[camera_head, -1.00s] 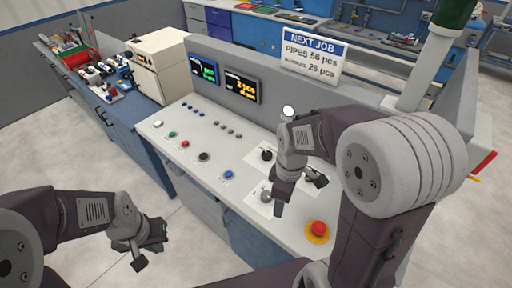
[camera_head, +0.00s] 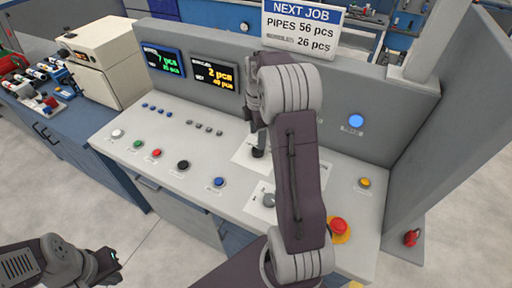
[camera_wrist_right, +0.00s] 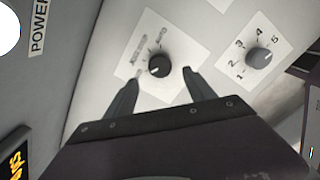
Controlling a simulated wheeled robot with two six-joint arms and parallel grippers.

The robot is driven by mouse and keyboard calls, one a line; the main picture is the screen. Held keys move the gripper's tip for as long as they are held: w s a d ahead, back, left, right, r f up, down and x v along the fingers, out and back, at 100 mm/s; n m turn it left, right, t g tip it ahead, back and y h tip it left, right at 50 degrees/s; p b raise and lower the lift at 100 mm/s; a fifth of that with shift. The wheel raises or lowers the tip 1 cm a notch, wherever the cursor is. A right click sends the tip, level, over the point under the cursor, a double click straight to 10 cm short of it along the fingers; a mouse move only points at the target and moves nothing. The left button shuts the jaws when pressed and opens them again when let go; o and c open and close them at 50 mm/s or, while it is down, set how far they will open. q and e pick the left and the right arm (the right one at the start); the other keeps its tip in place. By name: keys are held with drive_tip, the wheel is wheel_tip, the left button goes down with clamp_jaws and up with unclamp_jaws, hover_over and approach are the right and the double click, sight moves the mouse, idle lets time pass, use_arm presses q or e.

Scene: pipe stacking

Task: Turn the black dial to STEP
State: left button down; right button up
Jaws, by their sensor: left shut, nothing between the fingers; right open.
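The black dial (camera_wrist_right: 159,66) sits on a white label plate in the right wrist view, and it also shows in the head view (camera_head: 258,153) just below my right wrist. The small words around it are too blurred to read surely, so its setting cannot be told. My right gripper (camera_wrist_right: 160,77) is open. Its fingertips appear on either side of the black dial, with no clear contact visible. In the head view my right arm hides much of this gripper. My left gripper (camera_head: 116,266) is shut and empty, low at the left, away from the console.
A grey dial (camera_wrist_right: 260,57) marked 1 to 5 stands beside the black dial. A red mushroom button (camera_head: 338,226), a yellow button (camera_head: 364,183) and several small buttons are on the console (camera_head: 130,160). Two screens (camera_head: 213,78) stand behind.

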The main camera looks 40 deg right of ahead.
sight(258, 151)
wheel_tip(258, 151, down, 6)
drive_tip(key=shift+s+d+r, duration=0.1)
drive_tip(key=shift+s, duration=0.05)
drive_tip(key=shift+f, duration=0.2)
drive_tip(key=c, duration=1.4)
drive_tip(key=shift+o, duration=0.2)
